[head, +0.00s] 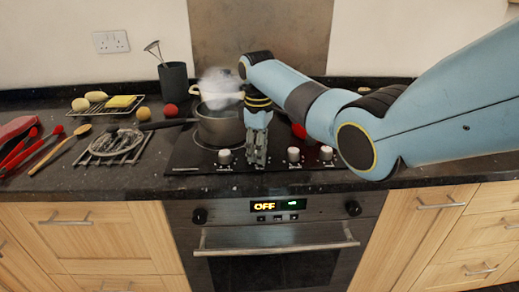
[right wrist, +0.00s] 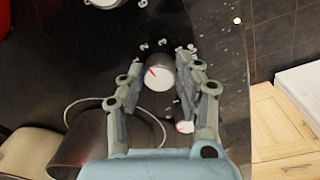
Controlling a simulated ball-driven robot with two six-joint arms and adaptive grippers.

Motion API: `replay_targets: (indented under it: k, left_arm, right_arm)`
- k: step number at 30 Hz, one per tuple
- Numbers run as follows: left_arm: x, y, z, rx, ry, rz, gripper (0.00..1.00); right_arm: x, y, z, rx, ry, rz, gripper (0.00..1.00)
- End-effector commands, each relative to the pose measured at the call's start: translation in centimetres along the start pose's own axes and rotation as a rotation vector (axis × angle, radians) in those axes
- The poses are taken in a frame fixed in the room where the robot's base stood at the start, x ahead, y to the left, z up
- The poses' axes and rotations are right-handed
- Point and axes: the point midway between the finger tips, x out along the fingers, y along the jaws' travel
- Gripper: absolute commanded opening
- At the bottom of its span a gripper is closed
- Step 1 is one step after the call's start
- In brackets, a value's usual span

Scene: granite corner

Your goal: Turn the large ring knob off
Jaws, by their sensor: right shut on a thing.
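A row of silver-white knobs runs along the front of the black hob (head: 185,160). My right gripper (head: 257,152) points down over the row, between the left knob (head: 224,156) and a knob to its right (head: 293,154). In the right wrist view, its two fingers (right wrist: 158,85) are shut on a round white knob (right wrist: 159,76) with a red line across its top, pointing toward the upper left. In the head view the gripper hides this knob. A second knob (right wrist: 184,127) shows lower, beside the right finger. My left gripper is not in view.
A red thing (head: 299,131) is partly hidden behind my right arm. The oven display (head: 270,206) below reads OFF. Utensils and a rack (head: 118,148) lie to the left.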

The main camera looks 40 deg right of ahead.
Motion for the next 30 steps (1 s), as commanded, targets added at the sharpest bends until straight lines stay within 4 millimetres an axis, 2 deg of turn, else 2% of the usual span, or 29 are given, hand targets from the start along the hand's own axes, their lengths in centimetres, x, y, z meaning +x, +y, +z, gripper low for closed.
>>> replay_targets:
  k: [1, 3, 14, 20, 30]
  left_arm:
    - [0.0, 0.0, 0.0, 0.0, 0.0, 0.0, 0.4]
    - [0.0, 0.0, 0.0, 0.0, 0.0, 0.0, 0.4]
    - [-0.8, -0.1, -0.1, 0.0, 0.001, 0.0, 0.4]
    - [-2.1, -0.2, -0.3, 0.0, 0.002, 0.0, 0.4]
    - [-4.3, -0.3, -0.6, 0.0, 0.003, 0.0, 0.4]
  right_arm:
    - [0.0, 0.0, 0.0, 0.0, 0.0, -0.001, 0.1]
    - [0.0, 0.0, 0.0, 0.0, 0.0, -0.001, 0.01]
    - [-0.2, 0.0, 0.0, -0.058, 0.001, -0.002, 0.01]
    - [-0.3, 0.0, 0.0, -0.183, 0.007, -0.002, 0.01]
    - [-0.3, 0.1, 0.1, -0.496, 0.023, -0.002, 0.01]
